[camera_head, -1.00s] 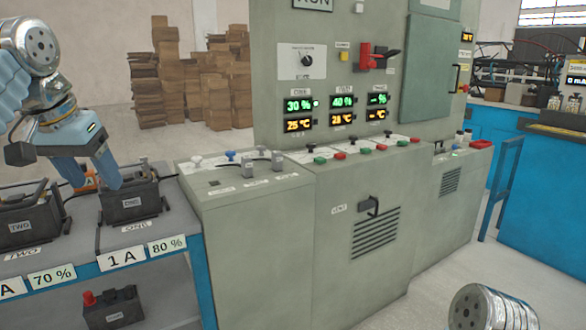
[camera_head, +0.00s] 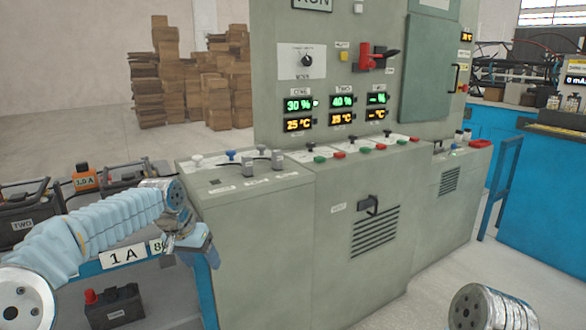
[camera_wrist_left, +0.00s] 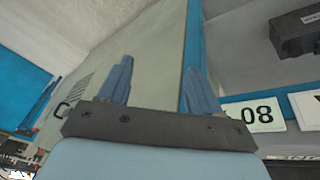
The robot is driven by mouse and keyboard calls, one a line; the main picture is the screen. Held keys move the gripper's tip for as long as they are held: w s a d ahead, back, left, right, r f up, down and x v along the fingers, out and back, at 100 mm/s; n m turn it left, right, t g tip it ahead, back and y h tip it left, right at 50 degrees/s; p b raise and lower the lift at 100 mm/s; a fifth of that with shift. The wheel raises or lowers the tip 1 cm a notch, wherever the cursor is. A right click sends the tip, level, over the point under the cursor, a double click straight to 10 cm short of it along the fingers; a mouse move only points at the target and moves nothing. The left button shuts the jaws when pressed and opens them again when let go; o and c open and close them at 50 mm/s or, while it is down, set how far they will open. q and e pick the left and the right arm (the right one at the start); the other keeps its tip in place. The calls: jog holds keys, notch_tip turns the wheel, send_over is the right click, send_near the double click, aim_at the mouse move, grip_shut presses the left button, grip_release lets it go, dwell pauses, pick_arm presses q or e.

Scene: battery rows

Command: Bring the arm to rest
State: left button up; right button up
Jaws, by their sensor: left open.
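My left arm comes in from the lower left of the head view, with its blue-sleeved forearm (camera_head: 110,230) stretched across the front of the battery bench. My left gripper (camera_head: 208,258) hangs low and points down, beside the bench's right end and in front of the grey cabinet. In the left wrist view its two blue fingers (camera_wrist_left: 160,80) stand apart with nothing between them. My right gripper is not in view; only a metal link of an arm of mine shows at the bottom right.
A battery marked TWO (camera_head: 28,222) and an orange device (camera_head: 85,177) stand on the bench; another battery is partly hidden by my arm. A dark battery (camera_head: 114,306) sits on the lower shelf. The control cabinet (camera_head: 255,240) stands close right of my gripper.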

pick_arm(q)
jog(key=s+d+f+g+h, duration=0.1)
jog(key=s+d+f, duration=0.2)
jog(key=f, duration=0.7)
jog(key=s+d+f+n, duration=0.1)
jog(key=s+d+f, duration=0.25)
jog(key=f, duration=0.65)
jog(key=s+d+f+g+h, duration=0.1)
jog(key=s+d+f, duration=0.25)
jog(key=f, duration=0.65)
jog(key=s+f+n, duration=0.1)
jog(key=s+f, duration=0.2)
jog(key=s, duration=0.4)
jog(key=s+d+f+n, duration=0.1)
jog(key=s+f, duration=0.3)
jog(key=s, duration=0.2)
jog(key=s+f+n, duration=0.1)
jog(key=s+f, duration=0.2)
jog(key=s, duration=0.4)
jog(key=shift+s+d+f+g, duration=0.15)
jog(key=shift+s+f+g, duration=0.1)
jog(key=shift+s+g, duration=0.15)
jog(key=shift+w, duration=0.1)
